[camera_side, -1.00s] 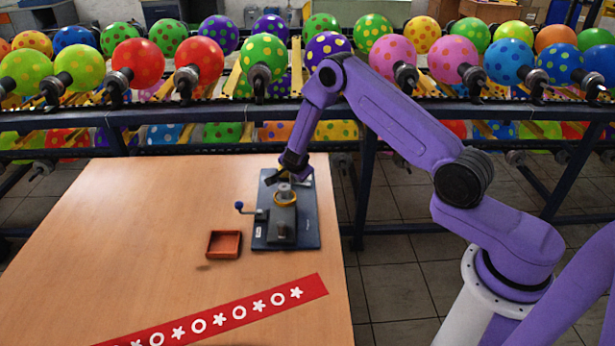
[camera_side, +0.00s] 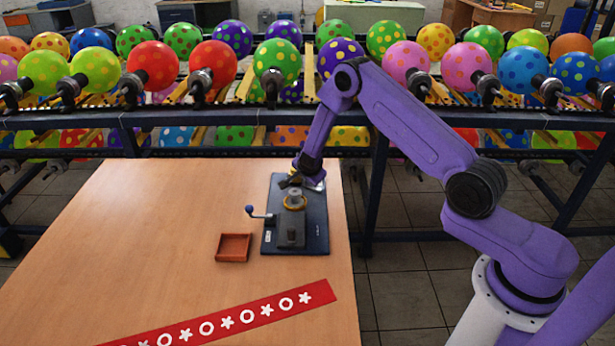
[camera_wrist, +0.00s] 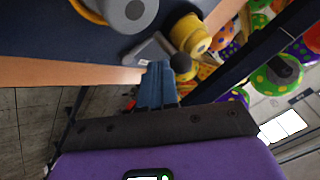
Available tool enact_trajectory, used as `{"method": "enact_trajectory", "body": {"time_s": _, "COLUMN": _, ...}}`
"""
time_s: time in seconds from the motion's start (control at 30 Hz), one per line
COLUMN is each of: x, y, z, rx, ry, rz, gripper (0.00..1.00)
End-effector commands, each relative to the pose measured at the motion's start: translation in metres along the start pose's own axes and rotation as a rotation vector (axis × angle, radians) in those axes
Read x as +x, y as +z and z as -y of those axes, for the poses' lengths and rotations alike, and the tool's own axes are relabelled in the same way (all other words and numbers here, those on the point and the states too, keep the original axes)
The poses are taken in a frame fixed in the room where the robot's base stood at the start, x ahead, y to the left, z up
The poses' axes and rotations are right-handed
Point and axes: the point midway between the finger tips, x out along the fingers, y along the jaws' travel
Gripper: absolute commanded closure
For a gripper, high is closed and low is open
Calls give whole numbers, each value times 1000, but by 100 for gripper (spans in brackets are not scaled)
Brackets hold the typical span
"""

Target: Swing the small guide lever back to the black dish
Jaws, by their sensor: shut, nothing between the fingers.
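The printing device stands on a dark blue base plate (camera_side: 317,225) at the table's back right corner. On it is a grey cylinder (camera_side: 295,196) with a yellow ring, also in the wrist view (camera_wrist: 130,12). A grey bar (camera_wrist: 148,48) with a black knob (camera_wrist: 181,62) lies beside the cylinder in the wrist view; it looks like the small guide lever. My gripper (camera_wrist: 157,68) is shut and empty, its fingertips close to the bar and left of the knob. I cannot tell if they touch. In the side view my gripper (camera_side: 290,183) is behind the cylinder. I cannot make out the black dish.
A yellow cylinder (camera_wrist: 190,35) stands beyond the knob. A handle with a blue ball (camera_side: 250,210) sticks out left of the device. A small orange tray (camera_side: 233,247) and a red patterned strip (camera_side: 225,318) lie on the table. Balloon racks stand behind. The table's left is clear.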

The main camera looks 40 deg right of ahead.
Motion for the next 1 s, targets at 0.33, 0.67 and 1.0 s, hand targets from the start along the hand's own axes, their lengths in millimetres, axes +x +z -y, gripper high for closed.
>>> {"method": "enact_trajectory", "body": {"time_s": 0.33, "x": 0, "y": -2, "z": -5, "rx": 5, "ry": 8, "rz": -3, "gripper": 100}}
{"method": "enact_trajectory", "body": {"time_s": 0.67, "x": -17, "y": 10, "z": -37, "rx": -1, "ry": 6, "rz": -1, "gripper": 100}}
{"method": "enact_trajectory", "body": {"time_s": 1.0, "x": -80, "y": 16, "z": -28, "rx": 3, "ry": 0, "rz": -2, "gripper": 100}}
